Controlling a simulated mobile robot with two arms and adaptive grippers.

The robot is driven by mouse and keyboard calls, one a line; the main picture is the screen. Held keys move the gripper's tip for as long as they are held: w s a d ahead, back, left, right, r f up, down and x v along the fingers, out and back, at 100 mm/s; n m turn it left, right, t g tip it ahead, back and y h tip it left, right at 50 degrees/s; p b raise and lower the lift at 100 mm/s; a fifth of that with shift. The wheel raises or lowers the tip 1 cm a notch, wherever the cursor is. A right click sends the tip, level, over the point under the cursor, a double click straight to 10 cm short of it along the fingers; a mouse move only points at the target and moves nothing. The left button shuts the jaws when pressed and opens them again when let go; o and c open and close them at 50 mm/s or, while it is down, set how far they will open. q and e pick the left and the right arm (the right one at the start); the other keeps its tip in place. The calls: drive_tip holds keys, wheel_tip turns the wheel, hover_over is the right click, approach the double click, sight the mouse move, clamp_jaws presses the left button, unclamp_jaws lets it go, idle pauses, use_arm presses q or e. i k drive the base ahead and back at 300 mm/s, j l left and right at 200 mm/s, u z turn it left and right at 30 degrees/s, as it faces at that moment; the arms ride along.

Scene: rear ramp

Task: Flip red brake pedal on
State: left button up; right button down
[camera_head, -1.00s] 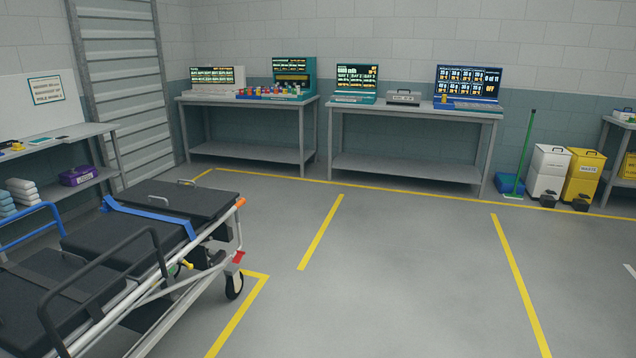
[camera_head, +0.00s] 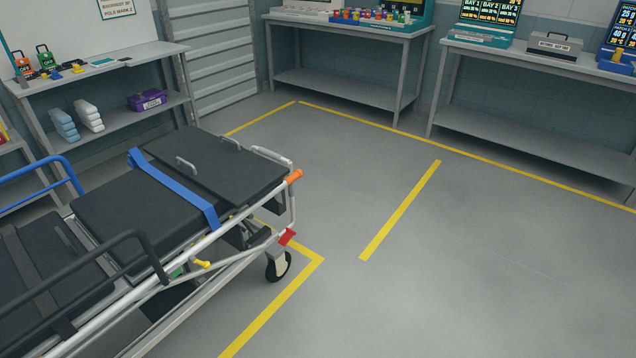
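The red brake pedal (camera_head: 287,237) is on the near right end of the stretcher (camera_head: 110,202), just above a caster wheel (camera_head: 278,267). It is small in the head view, and I cannot tell whether it is flipped on or off. The stretcher has black pads, a blue strap (camera_head: 172,187), an orange handle end (camera_head: 294,176) and a yellow lever (camera_head: 201,264) on its side frame. Neither of my grippers is in view.
Yellow lines (camera_head: 400,210) mark the floor, which is open right of the stretcher. A shelf table (camera_head: 118,62) stands behind it at left. Two workbenches (camera_head: 345,27) (camera_head: 540,60) line the back wall, with equipment on top.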

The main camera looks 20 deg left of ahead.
sight(288, 236)
drive_tip(key=i+l+u, duration=0.15)
drive_tip(key=i+u, duration=0.25)
drive_tip(key=i, duration=0.15)
drive_tip(key=i+l+u, duration=0.3)
drive_tip(key=i+u, duration=0.15)
drive_tip(key=i+l+u, duration=0.4)
drive_tip(key=i+l, duration=0.1)
